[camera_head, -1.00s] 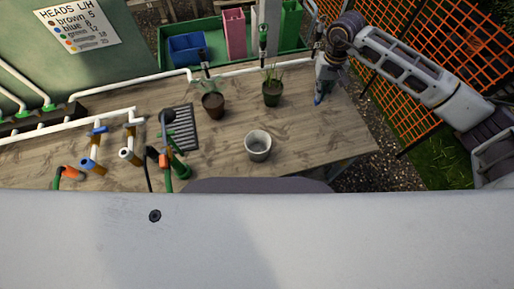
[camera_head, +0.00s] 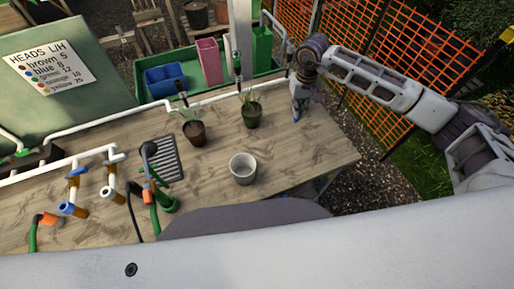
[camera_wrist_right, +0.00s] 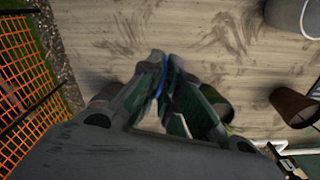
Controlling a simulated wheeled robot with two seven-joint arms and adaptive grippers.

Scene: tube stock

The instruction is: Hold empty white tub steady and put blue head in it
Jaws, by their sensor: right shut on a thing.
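The empty white tub (camera_head: 242,180) stands upright on the wooden table near its front edge; part of it shows at the top right of the right wrist view (camera_wrist_right: 289,14). My right gripper (camera_head: 297,116) points down over the table's right end, beyond and to the right of the tub and apart from it. It is shut on a small blue thing, likely the blue head, a sliver of which shows between the fingers in the right wrist view (camera_wrist_right: 159,74). Most of the head is hidden by the fingers. My left gripper is not in view.
A dark green pot (camera_head: 252,120) with a plant and a brown pot (camera_head: 195,134) stand behind the tub. A black grate (camera_head: 167,160) and pipes with coloured fittings (camera_head: 107,160) fill the left. The table right of the tub is clear. Orange netting (camera_head: 400,70) stands beyond.

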